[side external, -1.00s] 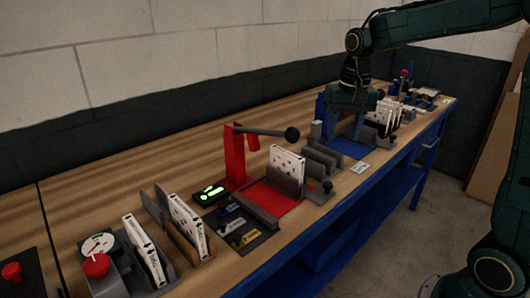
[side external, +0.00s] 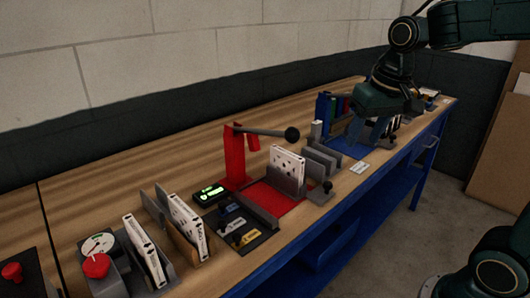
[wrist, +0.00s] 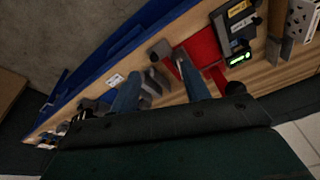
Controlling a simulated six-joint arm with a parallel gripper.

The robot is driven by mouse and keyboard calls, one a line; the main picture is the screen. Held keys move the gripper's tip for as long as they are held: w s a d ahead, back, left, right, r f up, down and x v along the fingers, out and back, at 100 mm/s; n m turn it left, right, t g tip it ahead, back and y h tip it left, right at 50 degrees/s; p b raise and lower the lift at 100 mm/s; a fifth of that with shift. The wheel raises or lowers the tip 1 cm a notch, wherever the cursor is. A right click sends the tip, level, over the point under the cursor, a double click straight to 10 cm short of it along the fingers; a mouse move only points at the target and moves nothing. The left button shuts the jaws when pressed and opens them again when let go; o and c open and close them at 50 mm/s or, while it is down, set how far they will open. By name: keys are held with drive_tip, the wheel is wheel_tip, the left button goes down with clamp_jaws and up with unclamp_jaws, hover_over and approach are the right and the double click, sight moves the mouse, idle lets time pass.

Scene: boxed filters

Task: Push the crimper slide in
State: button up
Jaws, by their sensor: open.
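A red press (side external: 235,155) with a black-knobbed lever stands over a red base (side external: 262,195); I take it for the crimper, though no label confirms it. A white box (side external: 287,165) stands upright on the base against a grey plate. A small grey block with a dark knob (side external: 327,188), possibly the slide's handle, is at the base's front right. My gripper (side external: 372,138) is open above the blue station, right of and beyond the red press. In the wrist view its two blue fingers (wrist: 156,68) are apart, with the red base (wrist: 203,45) partly hidden behind them.
Grey upright plates (side external: 322,158) stand between the red press and the blue station (side external: 347,147). A green-lit display (side external: 210,193), boxes in holders (side external: 188,225) and a dial unit (side external: 97,245) are to the left. The rear bench top is clear.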

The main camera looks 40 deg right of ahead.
drive_tip(key=s+a+f+n+t, duration=0.1)
drive_tip(key=s+a+n, duration=0.1)
drive_tip(key=s, duration=0.3)
drive_tip(key=s+a+n+t, duration=0.1)
drive_tip(key=s+a+n, duration=0.1)
drive_tip(key=s, duration=0.4)
drive_tip(key=shift+s+a+f+t, duration=0.3)
drive_tip(key=shift+f+t, duration=0.05)
drive_tip(key=shift+t, duration=0.05)
idle(0.6)
drive_tip(key=w+d+r+m+g, duration=0.2)
drive_tip(key=w+d+m+g, duration=0.15)
drive_tip(key=w, duration=0.75)
drive_tip(key=w+d+f+m+g, duration=0.2)
drive_tip(key=w+d+f+m, duration=0.3)
drive_tip(key=w, duration=0.6)
drive_tip(key=d+f, duration=0.2)
drive_tip(key=d, duration=0.1)
drive_tip(key=shift+w, duration=0.35)
